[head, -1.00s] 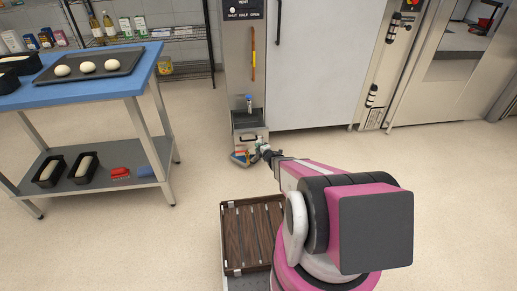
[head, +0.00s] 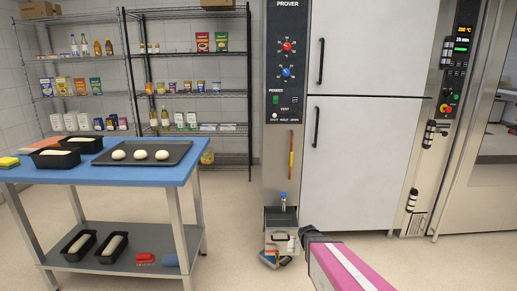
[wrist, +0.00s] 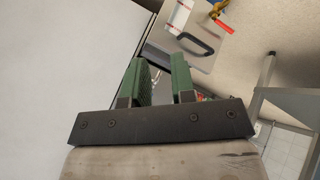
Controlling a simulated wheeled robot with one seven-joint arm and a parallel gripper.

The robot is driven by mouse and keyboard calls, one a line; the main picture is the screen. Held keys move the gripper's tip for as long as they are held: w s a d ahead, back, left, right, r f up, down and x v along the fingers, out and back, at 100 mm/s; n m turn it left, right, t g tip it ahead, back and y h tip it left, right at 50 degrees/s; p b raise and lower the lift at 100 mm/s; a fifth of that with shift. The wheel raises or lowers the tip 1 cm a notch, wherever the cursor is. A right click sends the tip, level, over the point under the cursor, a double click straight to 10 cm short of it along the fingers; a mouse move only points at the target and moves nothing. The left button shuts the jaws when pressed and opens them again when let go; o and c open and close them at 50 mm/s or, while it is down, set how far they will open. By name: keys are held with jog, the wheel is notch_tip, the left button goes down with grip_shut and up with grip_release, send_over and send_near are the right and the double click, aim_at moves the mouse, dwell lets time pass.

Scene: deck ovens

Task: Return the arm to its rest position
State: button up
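My pink and black arm (head: 345,265) enters the head view at the bottom right and points up and left toward the foot of the prover. My gripper (wrist: 160,75) shows in the wrist view as two green fingers with a gap between them. It is open, and I see nothing held between the fingers. In the head view its fingertips are too small to make out against the clutter at the prover's foot. The wrist view also shows a pale panel with a dark handle (wrist: 197,44) beyond the fingers.
The prover (head: 355,150) stands ahead, with a grey box and small items (head: 275,259) at its foot. A blue-topped table (head: 90,175) with a tray of dough (head: 185,148) is at left. Wire shelving (head: 200,88) is behind. Floor between table and prover is clear.

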jog(key=s+a+r+m+g+y, duration=0.1)
jog(key=s+a+r+m+g, duration=0.1)
jog(key=s+r, duration=0.3)
jog(key=s+a+r+m+g+y, duration=0.1)
jog(key=s+r+m+g, duration=0.3)
jog(key=s, duration=0.9)
jog(key=shift+a+r+m+g, duration=0.4)
jog(key=shift+a+r+g, duration=0.35)
jog(key=shift+a+g, duration=0.1)
